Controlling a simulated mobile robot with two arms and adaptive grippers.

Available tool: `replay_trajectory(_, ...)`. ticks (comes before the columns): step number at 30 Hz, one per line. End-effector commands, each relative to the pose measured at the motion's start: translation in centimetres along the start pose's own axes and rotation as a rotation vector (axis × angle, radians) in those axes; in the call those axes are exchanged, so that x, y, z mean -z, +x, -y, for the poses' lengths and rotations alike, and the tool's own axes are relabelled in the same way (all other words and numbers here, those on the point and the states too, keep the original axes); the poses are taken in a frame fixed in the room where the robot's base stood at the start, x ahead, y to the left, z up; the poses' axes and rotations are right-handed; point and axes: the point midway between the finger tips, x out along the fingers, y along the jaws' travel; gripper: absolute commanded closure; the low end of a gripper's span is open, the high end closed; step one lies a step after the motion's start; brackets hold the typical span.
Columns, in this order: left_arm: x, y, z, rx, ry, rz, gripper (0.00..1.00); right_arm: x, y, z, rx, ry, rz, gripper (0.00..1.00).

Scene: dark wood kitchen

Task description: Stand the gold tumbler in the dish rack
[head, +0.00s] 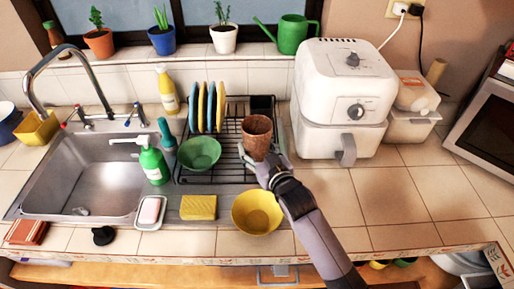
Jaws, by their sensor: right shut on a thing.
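The tumbler (257,136), brownish-gold and upright with its open top facing up, is at the right part of the black dish rack (226,180). My right gripper (262,163) reaches in from the lower right and is shut on the tumbler near its base. The gripper hides part of the tumbler's lower end, so I cannot tell whether it touches the rack. The rack also holds a green bowl (199,154) at its front left and several blue and yellow plates (209,107) on edge at the back. My left gripper is not in view.
A white air fryer (343,100) stands close to the rack's right. A yellow bowl (257,212) and yellow sponge (198,207) lie in front. The sink (95,175), green soap bottle (153,163) and soap dish (150,212) are left. Counter at right front is clear.

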Motion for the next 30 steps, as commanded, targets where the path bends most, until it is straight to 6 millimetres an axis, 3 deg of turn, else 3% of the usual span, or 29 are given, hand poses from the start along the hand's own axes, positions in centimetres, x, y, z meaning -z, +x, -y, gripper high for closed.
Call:
replay_trajectory(1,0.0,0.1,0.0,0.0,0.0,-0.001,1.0,-0.1,0.1,0.0,0.0,0.0,-0.003,1.0)
replay_trajectory(2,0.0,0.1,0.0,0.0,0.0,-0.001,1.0,-0.2,0.1,0.0,0.0,0.0,0.0,0.42)
replay_trajectory(3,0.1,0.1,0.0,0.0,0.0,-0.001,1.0,-0.2,0.0,0.0,0.0,0.0,0.0,0.39)
replay_trajectory(11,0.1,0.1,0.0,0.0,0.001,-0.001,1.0,-0.2,0.0,0.0,0.0,0.0,0.001,0.23)
replay_trajectory(22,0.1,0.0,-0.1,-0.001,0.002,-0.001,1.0,0.1,-0.1,0.0,0.0,0.0,0.0,0.23)
replay_trajectory(26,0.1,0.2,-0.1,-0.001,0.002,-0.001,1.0,-0.1,-1.5,-0.1,-0.001,-0.001,0.002,0.23)
replay_trajectory(30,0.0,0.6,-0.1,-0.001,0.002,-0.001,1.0,-0.2,-4.1,0.0,-0.001,0.0,0.002,0.23)
